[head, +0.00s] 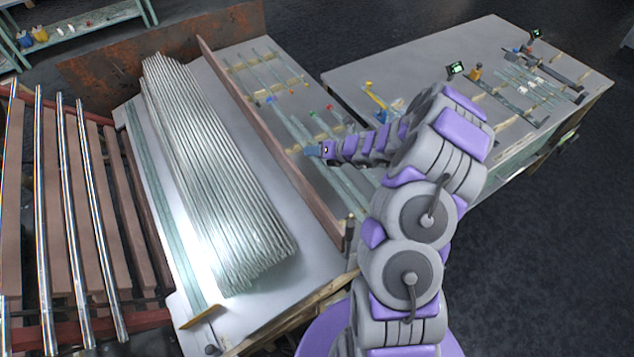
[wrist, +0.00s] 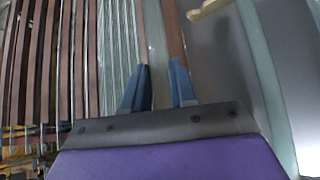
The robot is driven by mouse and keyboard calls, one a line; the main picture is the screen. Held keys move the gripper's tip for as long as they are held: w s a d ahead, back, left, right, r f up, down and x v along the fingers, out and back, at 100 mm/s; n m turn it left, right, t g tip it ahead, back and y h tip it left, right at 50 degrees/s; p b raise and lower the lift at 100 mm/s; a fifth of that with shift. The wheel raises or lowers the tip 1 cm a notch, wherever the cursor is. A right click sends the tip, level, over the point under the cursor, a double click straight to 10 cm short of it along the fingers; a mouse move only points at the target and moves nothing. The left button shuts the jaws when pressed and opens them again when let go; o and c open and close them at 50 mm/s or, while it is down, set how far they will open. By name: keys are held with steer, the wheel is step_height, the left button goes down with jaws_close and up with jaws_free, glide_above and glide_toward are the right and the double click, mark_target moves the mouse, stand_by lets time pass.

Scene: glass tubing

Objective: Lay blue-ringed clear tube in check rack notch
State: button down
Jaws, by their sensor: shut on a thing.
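My gripper (head: 312,151) is above the middle table, just right of the long brown rail. In the wrist view its two blue fingers (wrist: 159,78) are closed around a pale, clear tube (wrist: 156,40) that runs away from me between them. No blue ring shows on this tube, so I cannot tell its marking. Clear tubes lie across pale notched wooden strips (head: 325,135) on the middle table. A blue-marked end (head: 271,100) shows there, with red and green ones nearby. I cannot tell which strip is the check rack.
A large bundle of clear tubes (head: 205,165) lies left of the brown rail (head: 262,130). A roller rack (head: 75,200) stands further left. The right table (head: 400,73) holds more tubes and small displays. Dark floor is open at the right.

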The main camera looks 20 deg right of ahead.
steer(key=shift+s+a+f, duration=0.2)
steer(key=shift+f, duration=0.2)
steer(key=shift+s+a+f, duration=0.15)
steer(key=shift+f, duration=0.2)
steer(key=shift+s+a+f, duration=0.1)
steer(key=shift+s+f, duration=0.05)
steer(key=shift+f, duration=0.15)
steer(key=f+b, duration=0.1)
steer(key=f, duration=0.2)
steer(key=f+b, duration=0.1)
steer(key=f, duration=0.2)
steer(key=f+b, duration=0.1)
steer(key=f, duration=0.3)
steer(key=shift+s+d, duration=0.1)
steer(key=shift+d, duration=0.3)
steer(key=shift+f, duration=0.1)
steer(key=d, duration=0.2)
steer(key=shift+d+f, duration=0.1)
steer(key=shift+d, duration=0.3)
steer(key=c, duration=1.3)
jaws_free()
steer(key=shift+d, duration=0.2)
steer(key=shift+c, duration=0.2)
steer(key=shift+o, duration=0.8)
steer(key=shift+a, duration=0.2)
steer(key=shift+o, duration=1.4)
steer(key=shift+a, duration=1.15)
steer(key=shift+d, duration=0.6)
steer(key=p+v, duration=0.3)
steer(key=v, duration=0.9)
